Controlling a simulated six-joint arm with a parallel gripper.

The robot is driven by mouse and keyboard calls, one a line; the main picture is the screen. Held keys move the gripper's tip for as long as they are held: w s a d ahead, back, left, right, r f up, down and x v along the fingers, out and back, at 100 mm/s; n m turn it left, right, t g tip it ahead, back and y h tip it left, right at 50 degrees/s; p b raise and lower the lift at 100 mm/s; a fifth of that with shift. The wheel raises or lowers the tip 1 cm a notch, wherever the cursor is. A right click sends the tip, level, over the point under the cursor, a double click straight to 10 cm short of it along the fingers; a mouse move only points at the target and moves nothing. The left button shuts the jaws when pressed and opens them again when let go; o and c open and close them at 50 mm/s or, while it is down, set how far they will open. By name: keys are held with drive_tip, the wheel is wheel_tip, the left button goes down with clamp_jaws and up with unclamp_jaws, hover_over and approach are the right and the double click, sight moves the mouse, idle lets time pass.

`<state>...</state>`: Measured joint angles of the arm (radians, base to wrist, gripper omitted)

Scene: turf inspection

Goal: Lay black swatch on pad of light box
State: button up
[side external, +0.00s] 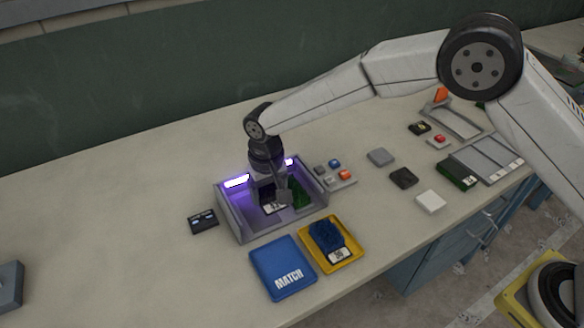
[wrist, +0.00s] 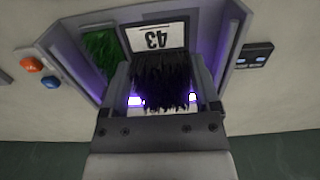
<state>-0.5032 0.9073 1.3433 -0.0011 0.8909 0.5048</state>
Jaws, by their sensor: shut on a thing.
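The light box (side external: 232,214) is a grey open-topped box with lit violet lamps inside. My gripper (side external: 276,192) is down inside it. In the wrist view my gripper (wrist: 163,98) is shut on the black swatch (wrist: 163,80), a dark tuft with a white label reading 43. The black swatch also shows in the side view (side external: 268,206), partly behind my gripper. A green swatch (side external: 301,193) is in the box beside it, and it shows in the wrist view (wrist: 100,52). The pad under the black swatch is mostly hidden, and I cannot tell whether they touch.
A blue MATCH tray (side external: 270,256) and a yellow tray (side external: 311,256) with a blue swatch (side external: 329,235) stand in front of the box. A small dark display (side external: 203,221) is at its left, a button panel (side external: 343,180) at its right. Several blocks lie farther right.

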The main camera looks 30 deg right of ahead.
sight(260, 214)
drive_tip(key=shift+w+a+f, duration=0.25)
drive_tip(key=shift+w+f, duration=0.25)
drive_tip(key=shift+f, duration=0.15)
drive_tip(key=shift+w+a+f, duration=0.2)
drive_tip(key=shift+w+f, duration=0.3)
drive_tip(key=shift+f, duration=0.15)
drive_tip(key=shift+w+a+f, duration=0.25)
drive_tip(key=shift+w+f, duration=0.25)
drive_tip(key=shift+f, duration=0.15)
drive_tip(key=shift+w+f, duration=0.15)
drive_tip(key=shift+f, duration=1.6)
drive_tip(key=shift+f, duration=0.1)
drive_tip(key=o, duration=1)
wheel_tip(260, 214, up, 12)
drive_tip(key=shift+r, duration=0.1)
